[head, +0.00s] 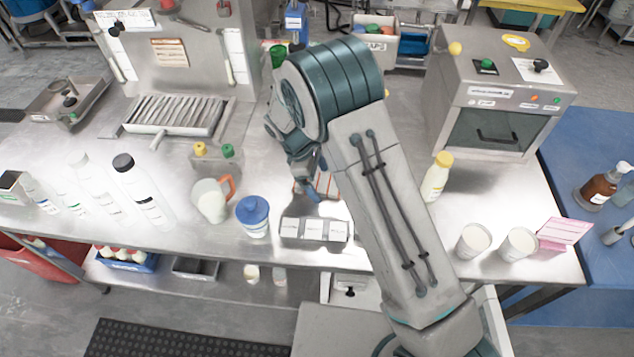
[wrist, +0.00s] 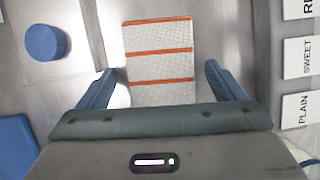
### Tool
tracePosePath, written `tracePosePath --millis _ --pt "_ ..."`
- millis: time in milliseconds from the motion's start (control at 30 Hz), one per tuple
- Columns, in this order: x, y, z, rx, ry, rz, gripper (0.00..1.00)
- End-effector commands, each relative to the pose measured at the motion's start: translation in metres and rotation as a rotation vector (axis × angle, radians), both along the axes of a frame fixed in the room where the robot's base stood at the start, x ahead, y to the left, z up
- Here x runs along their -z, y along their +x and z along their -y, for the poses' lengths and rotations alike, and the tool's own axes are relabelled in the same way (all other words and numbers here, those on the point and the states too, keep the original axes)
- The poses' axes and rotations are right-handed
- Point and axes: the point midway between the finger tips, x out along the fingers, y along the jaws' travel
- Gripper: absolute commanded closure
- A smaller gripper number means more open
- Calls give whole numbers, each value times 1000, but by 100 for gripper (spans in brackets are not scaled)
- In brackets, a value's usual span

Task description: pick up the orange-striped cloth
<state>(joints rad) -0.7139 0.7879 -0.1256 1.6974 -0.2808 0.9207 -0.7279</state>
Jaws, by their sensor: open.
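The orange-striped cloth (wrist: 160,68) is white with orange stripes and lies flat on the steel table. In the wrist view it lies ahead of and between the two blue fingers of my gripper (wrist: 160,85), its near part hidden by the gripper body. The fingers are apart with nothing held between them. In the head view a small part of the cloth (head: 326,184) shows beside my arm, which hides the rest. My gripper (head: 308,188) is mostly hidden there, pointing down over the cloth.
A labelled box (head: 314,229) stands near the table's front edge by the cloth. A blue-lidded container (head: 253,216) and a pitcher (head: 210,200) with an orange handle stand to the left. A yellow-capped bottle (head: 437,177) and two cups (head: 473,240) stand to the right.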

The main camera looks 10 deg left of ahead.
Motion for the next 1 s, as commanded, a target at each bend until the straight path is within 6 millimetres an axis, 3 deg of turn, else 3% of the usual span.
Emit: tracePosePath --millis 33,167,200,633,867,1000 --pt "0 0 0 0 0 0 19" --pt "0 0 0 0 0 0 55" --pt "0 0 0 0 0 0 59" --pt "-7 1 0 0 2 2 60" --pt "-39 1 -1 1 6 5 60" --pt "-56 -7 28 5 1 2 60"
